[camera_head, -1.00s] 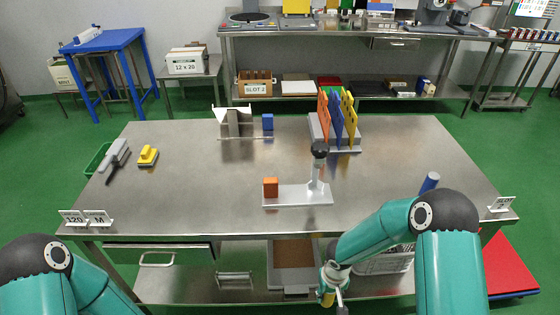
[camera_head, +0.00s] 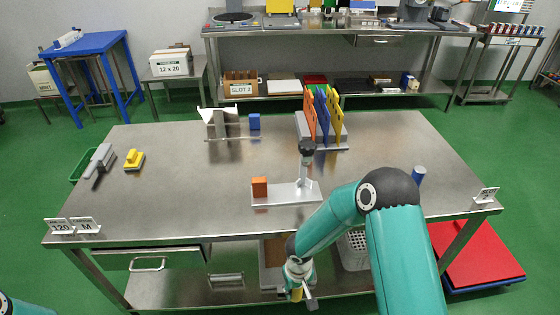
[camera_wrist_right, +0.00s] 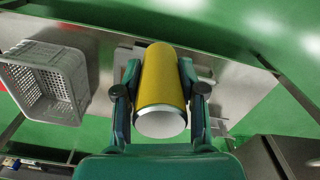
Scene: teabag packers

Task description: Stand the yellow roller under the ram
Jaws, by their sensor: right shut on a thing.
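The yellow roller (camera_wrist_right: 162,85), a cylinder with a white end, is clamped between the two fingers of my right gripper (camera_wrist_right: 160,72) in the right wrist view. In the head view only a small yellow part of it (camera_head: 297,294) shows at my right gripper (camera_head: 303,286), in front of the table's front edge in the picture. A grey press-like stand (camera_head: 285,196) lies on the table near that edge. Its post with a black top (camera_head: 307,150), seemingly the ram, rises at its right end. The roller is apart from it. My left gripper is out of view.
An orange block (camera_head: 260,187) sits at the stand's left end. A blue cylinder (camera_head: 418,176) stands at the table's right. A rack of coloured boards (camera_head: 322,118) stands behind the post. A grey crate (camera_wrist_right: 45,82) is below the table. The table's left centre (camera_head: 190,185) is clear.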

